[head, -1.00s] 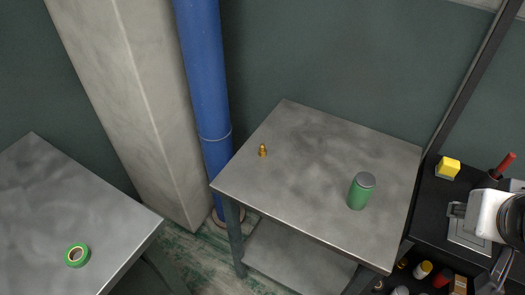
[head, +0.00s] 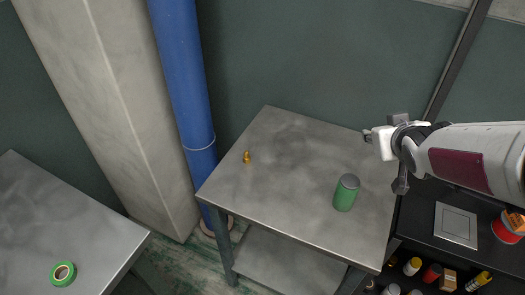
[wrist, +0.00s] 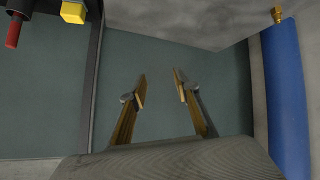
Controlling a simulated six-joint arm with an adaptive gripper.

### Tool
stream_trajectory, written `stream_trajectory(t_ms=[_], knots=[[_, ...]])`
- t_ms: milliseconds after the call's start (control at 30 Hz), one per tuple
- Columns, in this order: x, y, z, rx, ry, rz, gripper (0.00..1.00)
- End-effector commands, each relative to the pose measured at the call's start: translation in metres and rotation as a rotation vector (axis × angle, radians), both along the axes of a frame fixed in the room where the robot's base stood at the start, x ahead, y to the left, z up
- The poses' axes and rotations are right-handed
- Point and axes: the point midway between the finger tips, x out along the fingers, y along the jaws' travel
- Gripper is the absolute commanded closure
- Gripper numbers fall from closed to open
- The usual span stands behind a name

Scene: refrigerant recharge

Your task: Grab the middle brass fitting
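One small brass fitting (head: 246,157) stands on the left part of the metal table (head: 285,190). It is the only brass fitting I can make out. It also shows in the wrist view (wrist: 277,14), at the upper right edge beside the blue pipe. My gripper (wrist: 158,86) is open and empty, with a clear gap between its fingertips and the green wall behind them. In the head view my arm reaches in from the right. Its end is near the table's back right corner, well apart from the fitting.
A green canister (head: 345,195) stands on the table's right part. The blue pipe (head: 185,80) rises behind its left side. A second table with green tape (head: 63,274) is at lower left. A yellow block (wrist: 73,11) and a red-handled tool (wrist: 14,30) show in the wrist view.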

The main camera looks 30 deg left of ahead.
Motion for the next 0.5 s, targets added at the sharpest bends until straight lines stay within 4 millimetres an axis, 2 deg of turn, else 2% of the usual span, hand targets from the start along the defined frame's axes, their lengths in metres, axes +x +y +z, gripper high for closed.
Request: stream_trajectory(t_ms=[233,500], knots=[[0.023,0.059,-0.032,0.034,-0.035,0.132,0.69],[0.032,0.125,-0.07,0.089,-0.061,0.28,0.69]])
